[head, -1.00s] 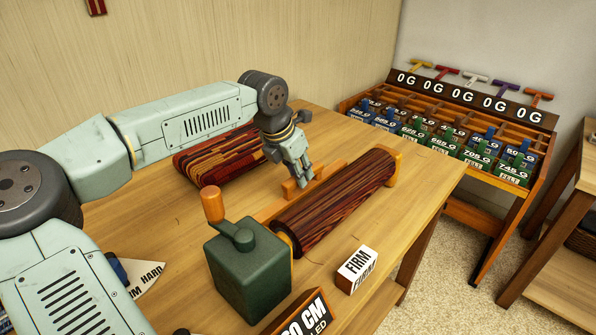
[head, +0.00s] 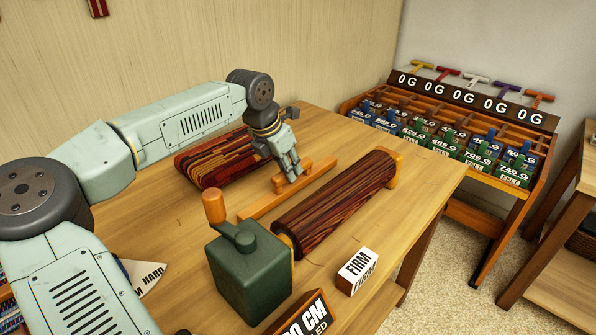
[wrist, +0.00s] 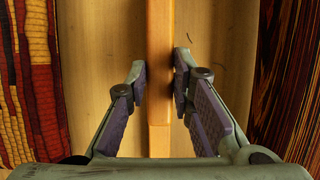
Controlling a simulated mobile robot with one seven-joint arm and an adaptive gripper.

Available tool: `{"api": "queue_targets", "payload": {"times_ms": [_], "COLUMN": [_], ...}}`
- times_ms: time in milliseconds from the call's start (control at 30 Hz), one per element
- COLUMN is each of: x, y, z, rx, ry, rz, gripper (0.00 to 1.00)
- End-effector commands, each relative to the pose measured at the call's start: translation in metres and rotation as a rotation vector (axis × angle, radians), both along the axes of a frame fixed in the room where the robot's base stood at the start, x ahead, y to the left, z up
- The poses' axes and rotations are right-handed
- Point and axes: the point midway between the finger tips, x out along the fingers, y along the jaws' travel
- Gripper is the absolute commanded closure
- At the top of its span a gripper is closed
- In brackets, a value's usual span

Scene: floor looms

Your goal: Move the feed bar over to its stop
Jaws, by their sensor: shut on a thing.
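The feed bar (head: 258,207) is a long orange wooden bar with a raised grip, lying on the table between the dark red striped roller and the patterned cloth roll. A gap of bare table separates it from the roller. My gripper (head: 295,177) comes down over the bar's raised middle and is shut on it. In the wrist view the bar (wrist: 159,40) runs up the picture between the two fingers of my gripper (wrist: 160,78). I cannot make out a stop for the bar; the arm hides part of the area beside the cloth roll.
The striped roller (head: 340,203) lies to the right, with a green crank box (head: 249,273) at its near end. The patterned cloth roll (head: 213,163) lies to the left. A FIRM block (head: 357,271) sits near the table's front edge. A rack of weights (head: 450,130) stands beyond.

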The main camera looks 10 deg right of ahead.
Motion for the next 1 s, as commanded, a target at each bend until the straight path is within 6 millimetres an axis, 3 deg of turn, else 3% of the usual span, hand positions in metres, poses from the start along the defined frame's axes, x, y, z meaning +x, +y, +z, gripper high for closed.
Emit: {"api": "queue_targets", "payload": {"times_ms": [100, 300, 467, 767, 800, 1000], "x": [0.033, 0.069, 0.08, 0.082, 0.082, 0.082], "y": [0.02, 0.043, 0.052, 0.054, 0.054, 0.054], "z": [0.005, 0.006, 0.003, 0.003, 0.003, 0.002], "rx": [-0.005, -0.006, -0.004, -0.001, -0.001, -0.001], "ry": [-0.003, -0.004, -0.004, -0.012, -0.013, -0.01], "rz": [0.009, 0.004, 0.003, 0.004, 0.004, 0.004], "gripper": [1.0, 1.0, 1.0, 1.0, 0.77, 0.63]}}
